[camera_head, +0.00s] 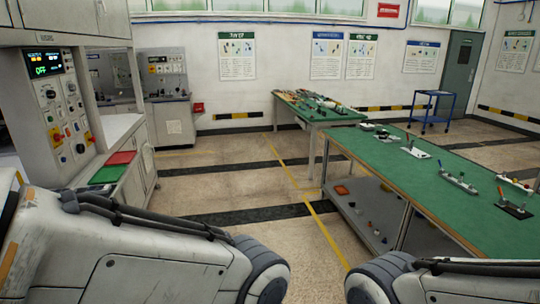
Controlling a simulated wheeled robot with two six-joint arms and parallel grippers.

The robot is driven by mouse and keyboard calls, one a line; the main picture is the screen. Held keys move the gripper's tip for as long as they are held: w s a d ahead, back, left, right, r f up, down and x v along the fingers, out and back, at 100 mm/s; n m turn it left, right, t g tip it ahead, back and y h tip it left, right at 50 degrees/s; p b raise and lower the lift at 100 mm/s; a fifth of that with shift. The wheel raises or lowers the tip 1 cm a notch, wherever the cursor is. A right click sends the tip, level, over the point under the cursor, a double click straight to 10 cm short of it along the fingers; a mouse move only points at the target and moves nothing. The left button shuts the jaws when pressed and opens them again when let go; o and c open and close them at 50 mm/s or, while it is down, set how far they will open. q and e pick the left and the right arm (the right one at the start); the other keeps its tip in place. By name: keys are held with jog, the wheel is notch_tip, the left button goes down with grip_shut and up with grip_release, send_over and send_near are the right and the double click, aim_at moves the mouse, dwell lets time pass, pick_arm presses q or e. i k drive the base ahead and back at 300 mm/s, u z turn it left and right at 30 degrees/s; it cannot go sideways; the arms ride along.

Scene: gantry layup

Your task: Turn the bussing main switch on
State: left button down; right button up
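A grey control cabinet (25,110) stands at the left. Its upright panel has a display (44,64) with green text that reads "OFF". Below the display are several small knobs and buttons, a red-and-yellow rotary switch (57,136) and another red-and-yellow control (88,137) near the right edge. The labels are too small to read, so I cannot tell which control is the bussing main switch. My left and right arms show only as links along the bottom. Neither gripper is in view, and nothing of mine touches the panel.
A ledge with a red pad (121,158) and a green pad (108,175) juts out below the panel. A long green-topped workbench (420,185) runs along the right. A second bench and a blue cart (434,112) stand farther back. The middle floor is clear.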

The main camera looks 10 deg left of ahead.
aim_at(57, 137)
jog(key=u, duration=0.15)
jog(key=i, duration=2.1)
jog(key=u, duration=1.2)
jog(key=i, duration=1.3)
jog(key=u, duration=0.7)
